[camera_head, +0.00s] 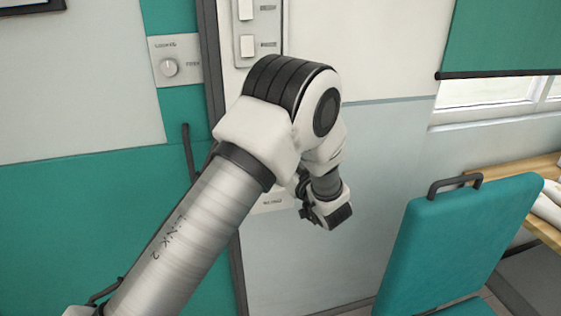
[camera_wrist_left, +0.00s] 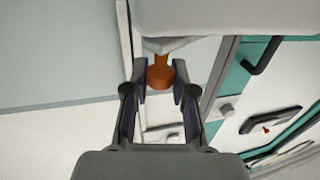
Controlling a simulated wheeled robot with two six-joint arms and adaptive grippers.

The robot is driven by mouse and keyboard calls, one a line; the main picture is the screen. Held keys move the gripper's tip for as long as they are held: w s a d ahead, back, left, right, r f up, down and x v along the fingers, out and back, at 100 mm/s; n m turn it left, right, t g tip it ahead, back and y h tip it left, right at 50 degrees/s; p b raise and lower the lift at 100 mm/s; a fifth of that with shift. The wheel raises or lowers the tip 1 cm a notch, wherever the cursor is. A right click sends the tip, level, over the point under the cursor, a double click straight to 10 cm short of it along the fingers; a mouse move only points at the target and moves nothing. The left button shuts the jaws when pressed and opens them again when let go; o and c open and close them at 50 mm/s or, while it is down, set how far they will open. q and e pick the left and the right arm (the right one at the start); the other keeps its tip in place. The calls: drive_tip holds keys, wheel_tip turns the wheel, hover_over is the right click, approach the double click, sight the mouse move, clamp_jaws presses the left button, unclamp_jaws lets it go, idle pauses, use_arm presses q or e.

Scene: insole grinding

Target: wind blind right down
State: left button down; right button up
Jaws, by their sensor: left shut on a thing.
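The green blind (camera_head: 505,35) hangs at the top right of the head view, with its dark bottom bar (camera_head: 498,74) above a strip of bare window. In the left wrist view my left gripper (camera_wrist_left: 160,74) has its two fingers on either side of an orange-brown knob (camera_wrist_left: 159,82) under a pale grey part (camera_wrist_left: 172,46). It is shut on this knob. In the head view my left arm covers most of the gripper and the knob. My right gripper is in neither view.
A wall panel with white switches (camera_head: 247,46) is behind my left arm. A teal chair (camera_head: 455,235) stands at the lower right, by a wooden bench (camera_head: 510,170). The pale wall between arm and chair is clear.

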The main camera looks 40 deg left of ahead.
use_arm(q)
drive_tip(key=n+g, duration=0.1)
drive_tip(key=n+g+y, duration=0.1)
drive_tip(key=w+g, duration=0.1)
drive_tip(key=g, duration=0.1)
drive_tip(key=shift+a+n, duration=0.25)
drive_tip(key=shift+n, duration=0.15)
drive_tip(key=n+g, duration=0.2)
drive_tip(key=g, duration=0.1)
drive_tip(key=w+n+g, duration=0.1)
drive_tip(key=g, duration=0.1)
drive_tip(key=shift+a+f+y, duration=0.15)
drive_tip(key=shift+a+y, duration=0.25)
drive_tip(key=shift+a+n+g+b, duration=0.1)
drive_tip(key=shift+n+g+b, duration=0.2)
drive_tip(key=c, duration=0.9)
unclamp_jaws()
drive_tip(key=shift+a, duration=0.15)
